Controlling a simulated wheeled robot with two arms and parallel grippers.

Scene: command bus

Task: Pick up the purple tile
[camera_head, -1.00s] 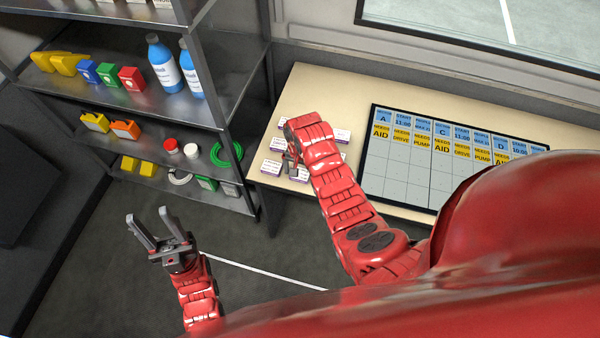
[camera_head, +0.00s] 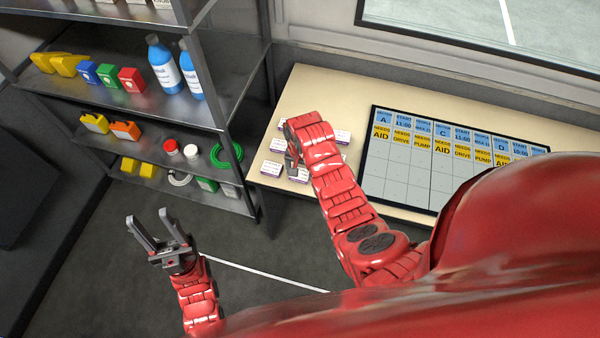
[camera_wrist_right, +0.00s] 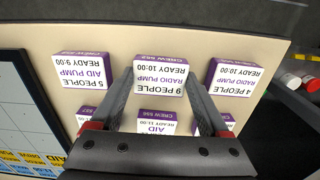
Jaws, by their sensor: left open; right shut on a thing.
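Several white tiles with purple edges and purple print lie on the light table. In the right wrist view, the tile marked "9 people, radio pump" (camera_wrist_right: 160,76) is between the fingers of my right gripper (camera_wrist_right: 160,80), which is shut on it. It appears to be still at table level. In the head view my right gripper (camera_head: 291,163) is over the tile group, and its hand hides part of them. Other tiles beside it are one marked "5 people" (camera_wrist_right: 84,72) and one marked "4 people" (camera_wrist_right: 234,76). My left gripper (camera_head: 152,217) is open and empty above the floor.
A board (camera_head: 400,175) with blue and yellow cards lies on the table (camera_head: 300,95) to the right of the tiles. A metal shelf (camera_head: 205,110) with bottles, boxes and tape rolls stands at the left. Open floor lies below.

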